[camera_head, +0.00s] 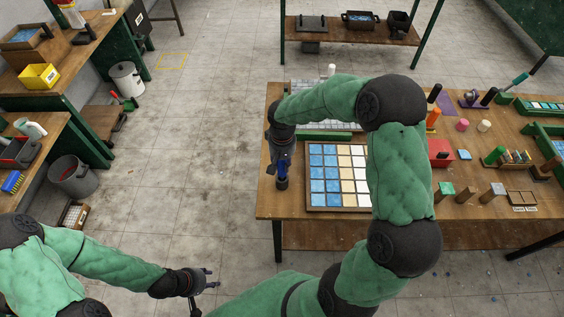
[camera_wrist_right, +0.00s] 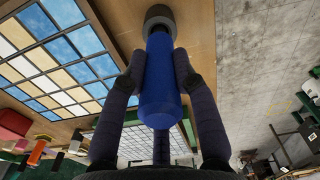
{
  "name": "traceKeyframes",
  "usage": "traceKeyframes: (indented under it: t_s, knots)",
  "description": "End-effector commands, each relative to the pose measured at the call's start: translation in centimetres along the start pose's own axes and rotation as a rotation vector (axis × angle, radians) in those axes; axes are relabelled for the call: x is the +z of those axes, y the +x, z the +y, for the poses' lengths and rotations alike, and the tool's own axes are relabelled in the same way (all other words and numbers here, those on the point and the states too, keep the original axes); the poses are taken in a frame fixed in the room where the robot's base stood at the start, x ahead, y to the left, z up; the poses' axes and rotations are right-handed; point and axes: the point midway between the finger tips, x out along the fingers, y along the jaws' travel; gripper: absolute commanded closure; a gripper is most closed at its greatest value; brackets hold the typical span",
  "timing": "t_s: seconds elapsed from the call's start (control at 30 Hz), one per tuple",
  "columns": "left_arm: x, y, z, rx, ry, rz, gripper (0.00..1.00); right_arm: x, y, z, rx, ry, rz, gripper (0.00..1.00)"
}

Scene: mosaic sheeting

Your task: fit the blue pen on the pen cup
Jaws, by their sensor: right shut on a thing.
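The blue pen (camera_wrist_right: 158,85) is between the two fingers of my right gripper (camera_wrist_right: 158,75), which is shut on it. In the head view the blue pen (camera_head: 283,168) points down, and my right gripper (camera_head: 283,160) is at the table's left edge. The pen cup (camera_head: 282,184), small, round and dark grey, stands on the table directly below. In the right wrist view the pen's narrow end meets the mouth of the pen cup (camera_wrist_right: 159,16); how deep it sits is hidden. My left gripper (camera_head: 213,279) is open and empty, off the table at lower left.
A framed mosaic panel (camera_head: 309,207) of blue, cream and white tiles lies right of the cup. A second tile sheet (camera_head: 325,126) is behind it, partly covered by my right arm. Pots, blocks and a red box (camera_head: 441,152) stand further right. Floor lies left of the table.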

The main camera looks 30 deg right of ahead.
Motion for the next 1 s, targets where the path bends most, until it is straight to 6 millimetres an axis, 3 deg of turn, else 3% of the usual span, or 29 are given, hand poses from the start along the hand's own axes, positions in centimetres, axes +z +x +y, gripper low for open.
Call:
traceKeyframes:
  t_s: [0.87,0.9,0.97,1.0]
  knots:
    - [0.0,1.1,-0.4,0.000,0.000,0.000,0.60,0.0,1.6,0.0,0.000,0.000,0.000,1.00]
    - [0.0,1.1,-0.4,0.000,0.000,0.000,0.60,0.0,1.6,0.0,0.000,0.000,0.000,0.63]
    - [-0.1,1.1,-0.4,0.000,0.000,0.000,0.60,0.0,1.6,0.0,0.000,0.000,0.000,0.46]
    - [0.0,1.1,-0.4,0.000,0.000,0.000,0.60,0.0,1.6,0.0,0.000,0.000,0.000,0.43]
